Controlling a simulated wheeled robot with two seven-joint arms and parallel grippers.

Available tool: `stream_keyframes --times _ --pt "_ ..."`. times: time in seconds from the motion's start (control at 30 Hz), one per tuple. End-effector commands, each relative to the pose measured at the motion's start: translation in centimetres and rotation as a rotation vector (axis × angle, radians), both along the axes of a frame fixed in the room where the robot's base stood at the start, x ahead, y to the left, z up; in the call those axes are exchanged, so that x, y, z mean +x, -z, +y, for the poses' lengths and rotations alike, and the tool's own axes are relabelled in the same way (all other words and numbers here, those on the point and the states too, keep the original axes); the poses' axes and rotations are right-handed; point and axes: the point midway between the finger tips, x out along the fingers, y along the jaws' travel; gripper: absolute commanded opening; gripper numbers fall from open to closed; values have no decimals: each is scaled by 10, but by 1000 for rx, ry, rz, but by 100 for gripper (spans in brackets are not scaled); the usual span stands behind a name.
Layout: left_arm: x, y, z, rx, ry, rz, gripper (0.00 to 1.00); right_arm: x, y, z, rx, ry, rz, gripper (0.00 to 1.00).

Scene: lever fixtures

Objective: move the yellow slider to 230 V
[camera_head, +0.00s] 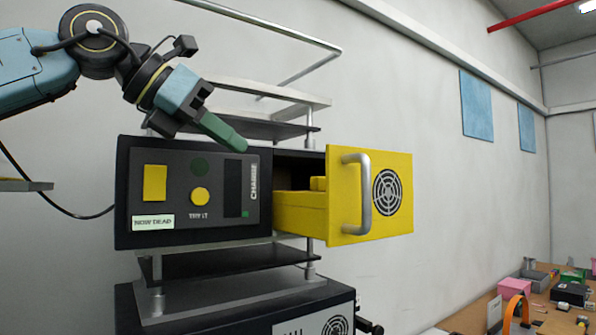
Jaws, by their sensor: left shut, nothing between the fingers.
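A dark box (130,220) on a rack has a grey front panel. The panel carries a yellow square piece (154,183), a round yellow button (200,196) and a dark vertical slot (232,188) with a small green mark near its bottom. I cannot tell which yellow part is the slider, and no 230 V mark is readable. Legible labels are "NOW DEAD", "TRY IT" and "CHANGE". My left gripper (235,143) is shut and empty, its green fingertips close to the panel's top edge; contact cannot be told. My right gripper is not in view.
A yellow drawer (337,220) with a grey handle (362,195) stands pulled out right of the panel, with yellow pieces inside. Rack shelves and a metal rail (270,31) lie above. A workbench (475,317) with small items is at lower right.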

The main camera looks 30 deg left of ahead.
Motion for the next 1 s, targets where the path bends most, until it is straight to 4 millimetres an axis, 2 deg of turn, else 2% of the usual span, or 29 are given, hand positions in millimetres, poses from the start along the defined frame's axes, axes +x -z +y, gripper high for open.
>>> stream_keyframes --times 0.43,0.6,0.8,1.0 --pt "74 46 -31 0 2 7 0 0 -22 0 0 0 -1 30" --pt "95 43 -39 -1 0 4 0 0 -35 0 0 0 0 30" --pt "107 44 -44 0 0 2 0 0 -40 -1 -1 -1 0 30" --pt "108 45 -45 -1 0 1 0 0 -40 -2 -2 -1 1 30"
